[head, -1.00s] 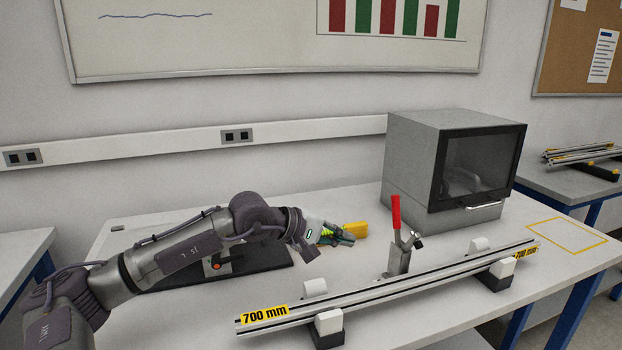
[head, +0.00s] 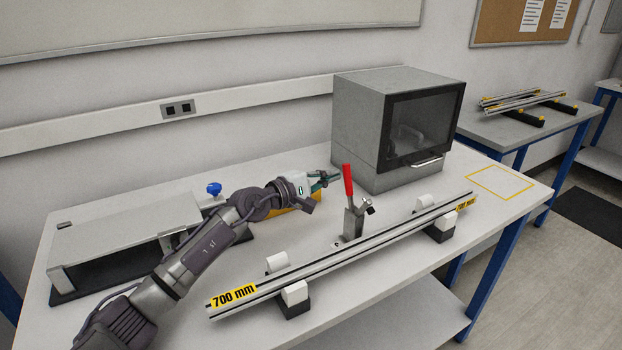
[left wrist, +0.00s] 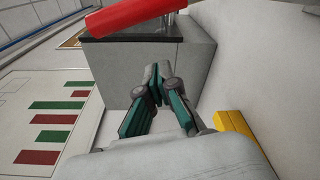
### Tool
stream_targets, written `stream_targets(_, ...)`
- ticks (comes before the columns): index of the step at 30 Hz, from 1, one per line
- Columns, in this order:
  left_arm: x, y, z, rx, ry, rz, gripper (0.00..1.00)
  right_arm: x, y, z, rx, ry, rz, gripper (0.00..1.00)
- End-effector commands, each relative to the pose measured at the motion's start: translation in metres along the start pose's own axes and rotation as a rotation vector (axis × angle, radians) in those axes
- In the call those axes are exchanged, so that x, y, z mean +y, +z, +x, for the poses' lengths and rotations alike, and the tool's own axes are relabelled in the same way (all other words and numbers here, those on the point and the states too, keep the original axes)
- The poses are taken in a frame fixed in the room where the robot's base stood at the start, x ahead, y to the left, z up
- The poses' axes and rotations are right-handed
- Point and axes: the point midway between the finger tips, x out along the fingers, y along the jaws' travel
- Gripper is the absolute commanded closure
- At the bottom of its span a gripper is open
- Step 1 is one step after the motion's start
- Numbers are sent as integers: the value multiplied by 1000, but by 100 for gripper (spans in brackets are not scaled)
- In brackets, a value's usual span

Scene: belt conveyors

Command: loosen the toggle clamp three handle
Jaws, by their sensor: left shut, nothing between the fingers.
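The toggle clamp (head: 353,222) stands on the table behind the long metal profile. Its red handle (head: 347,180) points up, tilted slightly left. The handle also shows large and close along the top of the left wrist view (left wrist: 130,18). My left gripper (head: 337,176) is shut and empty, just left of the handle in the head view. In the left wrist view its green fingers (left wrist: 158,92) come together below the handle, with a gap to it. My right gripper is not in view.
The profile (head: 330,262), labelled 700 mm, rests on several supports (head: 294,300). A grey box with a dark window (head: 395,130) stands behind the clamp. A yellow object (head: 283,203) lies behind my left wrist. A raised plate with a blue knob (head: 214,188) is at left.

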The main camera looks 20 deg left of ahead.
Motion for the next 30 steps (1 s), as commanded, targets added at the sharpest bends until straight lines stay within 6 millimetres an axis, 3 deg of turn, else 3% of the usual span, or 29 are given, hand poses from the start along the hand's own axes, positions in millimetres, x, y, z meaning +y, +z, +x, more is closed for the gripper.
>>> stream_targets(6, 4, 27, -7, -2, -1, -1, 100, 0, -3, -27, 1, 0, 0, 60)
stream_targets(13, 1, 37, -12, 0, 0, -1, 100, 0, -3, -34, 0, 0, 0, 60)
stream_targets(23, 0, 38, -12, 0, 1, 2, 100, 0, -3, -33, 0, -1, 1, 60)
stream_targets(30, 0, 38, -12, -1, 23, 160, 100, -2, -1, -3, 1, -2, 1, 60)
